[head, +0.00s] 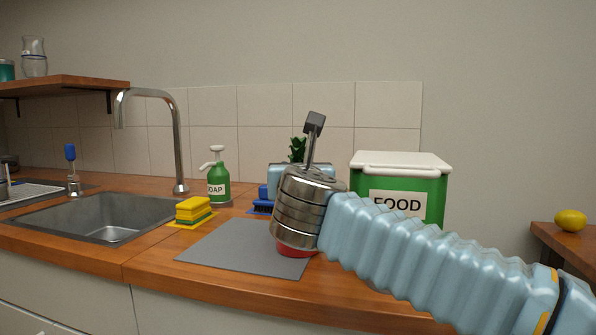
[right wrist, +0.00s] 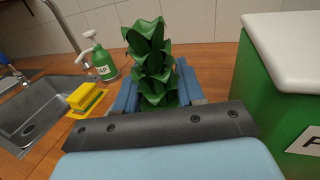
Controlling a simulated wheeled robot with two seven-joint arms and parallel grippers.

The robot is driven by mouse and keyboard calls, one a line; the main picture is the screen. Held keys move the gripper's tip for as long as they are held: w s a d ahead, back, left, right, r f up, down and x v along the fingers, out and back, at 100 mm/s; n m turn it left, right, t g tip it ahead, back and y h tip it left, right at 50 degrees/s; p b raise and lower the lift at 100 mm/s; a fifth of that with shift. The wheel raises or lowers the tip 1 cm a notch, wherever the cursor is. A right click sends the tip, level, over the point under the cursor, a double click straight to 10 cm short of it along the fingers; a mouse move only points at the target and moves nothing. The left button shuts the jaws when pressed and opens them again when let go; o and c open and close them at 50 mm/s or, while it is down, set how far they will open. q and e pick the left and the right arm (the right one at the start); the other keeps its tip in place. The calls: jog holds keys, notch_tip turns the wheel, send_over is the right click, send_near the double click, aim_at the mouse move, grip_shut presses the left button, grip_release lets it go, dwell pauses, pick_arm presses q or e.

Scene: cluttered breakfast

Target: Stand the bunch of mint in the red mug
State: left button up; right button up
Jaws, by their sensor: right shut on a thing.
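The bunch of mint (right wrist: 152,50) is a dark green leafy bunch, upright between the two blue fingers of my right gripper (right wrist: 157,85) in the right wrist view. The gripper is shut on it. In the head view only the mint's leafy top (head: 297,149) shows above my right gripper (head: 285,178); its lower end is hidden. The red mug (head: 294,252) is mostly hidden behind my right wrist, with only a low red strip showing at the right edge of the grey mat. I cannot tell how the mint's lower end lies to the mug. My left gripper is not in view.
A green FOOD bin (head: 434,212) with a white lid stands right of the gripper. A green soap bottle (head: 218,182), a yellow sponge (head: 193,210) and a blue brush (head: 262,207) are to the left. The grey mat (head: 225,250) is clear at its left. The sink (head: 110,218) is farther left.

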jog(key=shift+f+b, duration=0.6)
jog(key=shift+f, duration=0.05)
jog(key=o, duration=1.1)
jog(key=s+b, duration=0.1)
jog(key=s, duration=1.2)
jog(key=shift+s, duration=0.4)
